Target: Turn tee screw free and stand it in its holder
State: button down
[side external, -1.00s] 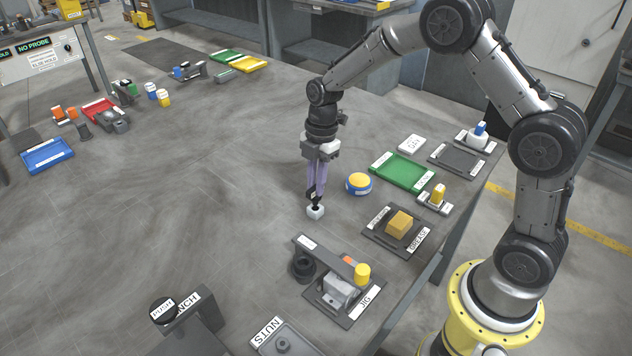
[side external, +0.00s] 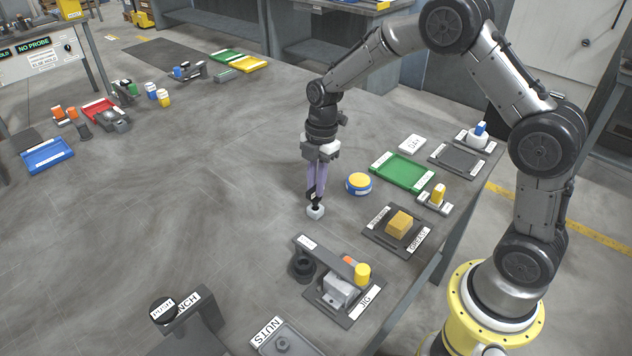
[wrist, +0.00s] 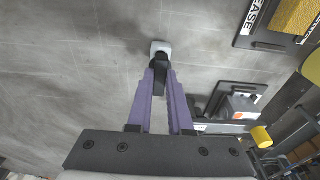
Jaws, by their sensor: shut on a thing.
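My gripper (side external: 315,192) points down over the open middle of the table, its purple fingers shut on a small black piece (wrist: 160,76). The piece looks like the tee screw, but its shape is mostly hidden by the fingers. Its lower end meets a small pale block (side external: 315,212), which also shows just past the fingertips in the wrist view (wrist: 160,47). I cannot tell whether the piece is inside the block or only touching it. A dark round socket (side external: 302,267) stands beside the jig (side external: 340,290); I cannot tell whether it is the holder.
A blue and yellow button (side external: 359,184) is close right of my gripper. A grease tray (side external: 376,234) with a yellow block and a green tray (side external: 402,171) lie farther right.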

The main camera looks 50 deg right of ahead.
jog(key=shift+f, duration=1.5)
jog(key=c, duration=0.8)
grip_release()
jog(key=shift+o, duration=0.2)
notch_tip(320, 180, up, 14)
jog(key=d, duration=0.1)
jog(key=shift+d+f, duration=0.15)
jog(key=shift+d, duration=0.2)
